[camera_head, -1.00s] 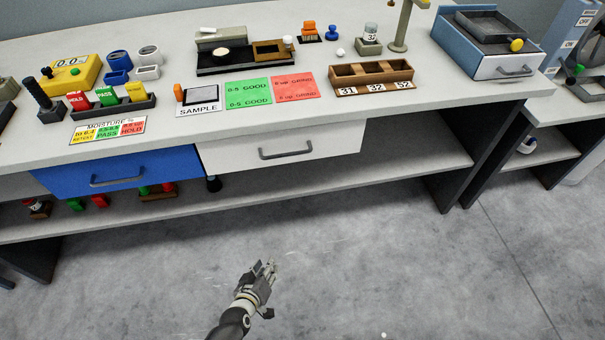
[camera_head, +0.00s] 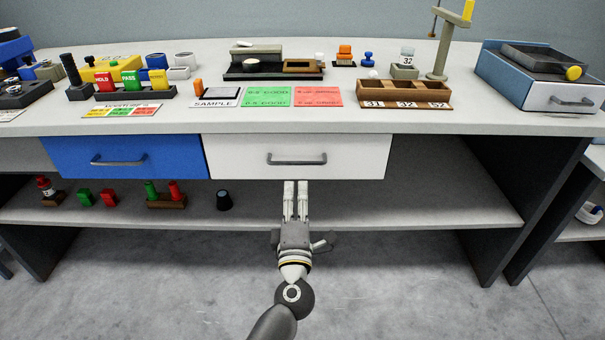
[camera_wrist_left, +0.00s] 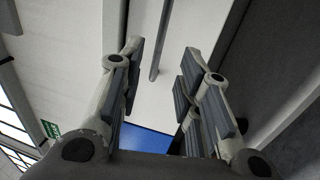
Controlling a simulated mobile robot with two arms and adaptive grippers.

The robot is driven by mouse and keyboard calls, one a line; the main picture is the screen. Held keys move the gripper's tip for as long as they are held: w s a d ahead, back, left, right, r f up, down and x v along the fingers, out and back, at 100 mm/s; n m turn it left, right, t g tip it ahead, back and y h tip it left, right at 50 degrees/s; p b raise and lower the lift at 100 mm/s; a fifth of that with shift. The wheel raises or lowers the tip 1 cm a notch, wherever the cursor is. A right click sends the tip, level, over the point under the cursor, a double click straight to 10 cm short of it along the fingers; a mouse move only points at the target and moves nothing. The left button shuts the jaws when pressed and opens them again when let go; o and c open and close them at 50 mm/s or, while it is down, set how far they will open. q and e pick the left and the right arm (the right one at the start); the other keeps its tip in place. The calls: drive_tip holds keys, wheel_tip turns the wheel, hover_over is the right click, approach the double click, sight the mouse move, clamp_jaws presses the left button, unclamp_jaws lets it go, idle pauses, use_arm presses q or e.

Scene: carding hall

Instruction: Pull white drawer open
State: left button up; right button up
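The white drawer (camera_head: 235,157) sits under the table top, to the right of the blue drawer (camera_head: 60,152). It looks closed. Its grey bar handle (camera_head: 297,160) runs across the middle of its front. My left gripper (camera_head: 296,184) is just below the handle, its fingers pointing at the drawer. In the left wrist view the gripper (camera_wrist_left: 163,52) is open and empty. The handle (camera_wrist_left: 161,42) shows there beyond the fingertips, in line with the gap and apart from the fingers. My right gripper is not in view.
The table top (camera_head: 420,122) juts above the drawers and carries cards, trays and small tools. A lower shelf (camera_head: 400,213) lies below, with a dark cup (camera_head: 224,200) and coloured blocks to the left. The shelf's right part is bare.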

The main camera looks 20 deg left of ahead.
sight(296, 162)
use_arm(q)
drive_tip(key=b+x, duration=0.1)
drive_tip(key=x, duration=0.8)
drive_tip(key=shift+w, duration=0.15)
drive_tip(key=shift+w+a+r, duration=0.15)
drive_tip(key=shift+w+a, duration=0.05)
drive_tip(key=shift+w, duration=0.35)
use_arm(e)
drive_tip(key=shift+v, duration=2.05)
use_arm(q)
drive_tip(key=shift+c, duration=0.5)
clamp_jaws()
